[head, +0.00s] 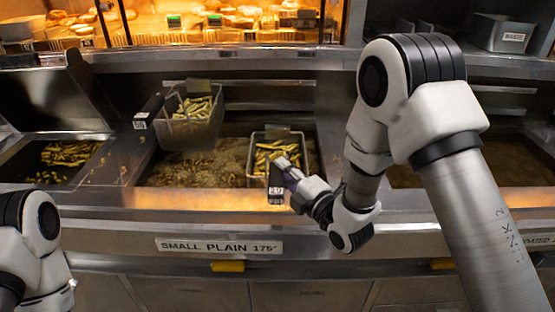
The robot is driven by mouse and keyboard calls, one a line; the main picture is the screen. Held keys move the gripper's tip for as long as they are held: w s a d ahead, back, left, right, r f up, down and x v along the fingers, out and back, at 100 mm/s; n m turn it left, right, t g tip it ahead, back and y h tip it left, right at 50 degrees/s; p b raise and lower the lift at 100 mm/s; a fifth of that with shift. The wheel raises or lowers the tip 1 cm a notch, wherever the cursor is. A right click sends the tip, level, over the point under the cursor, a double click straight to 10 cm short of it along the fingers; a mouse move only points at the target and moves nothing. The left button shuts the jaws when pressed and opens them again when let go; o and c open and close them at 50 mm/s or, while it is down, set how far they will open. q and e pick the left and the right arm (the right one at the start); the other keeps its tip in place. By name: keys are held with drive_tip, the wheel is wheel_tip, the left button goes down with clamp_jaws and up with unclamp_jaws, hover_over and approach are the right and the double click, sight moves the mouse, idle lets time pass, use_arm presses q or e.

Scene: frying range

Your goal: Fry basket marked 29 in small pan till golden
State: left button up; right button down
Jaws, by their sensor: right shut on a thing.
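The small pan (160,181), above a label reading "SMALL PLAIN 175°", holds brown bubbling oil. A wire basket (257,157) with yellow-green fried pieces sits at the right side of this pan, low in the oil. Its dark handle carries a tag (276,191) that looks like 29, though the small digits are hard to read. My right gripper (284,168) is shut on this basket's handle at the pan's front edge. My left arm shows at the lower left, but its gripper is out of view.
A second basket (191,130) with similar pieces is raised over the left part of the small pan, its tagged handle pointing left. Another pan (70,150) with pieces lies at far left. A waste bin (503,34) stands at upper right. Lit trays of food fill the back.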

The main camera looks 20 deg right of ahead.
wheel_tip(320, 180, up, 14)
drive_tip(key=p, duration=0.7)
drive_tip(key=shift+r+p, duration=0.2)
drive_tip(key=shift+p, duration=0.2)
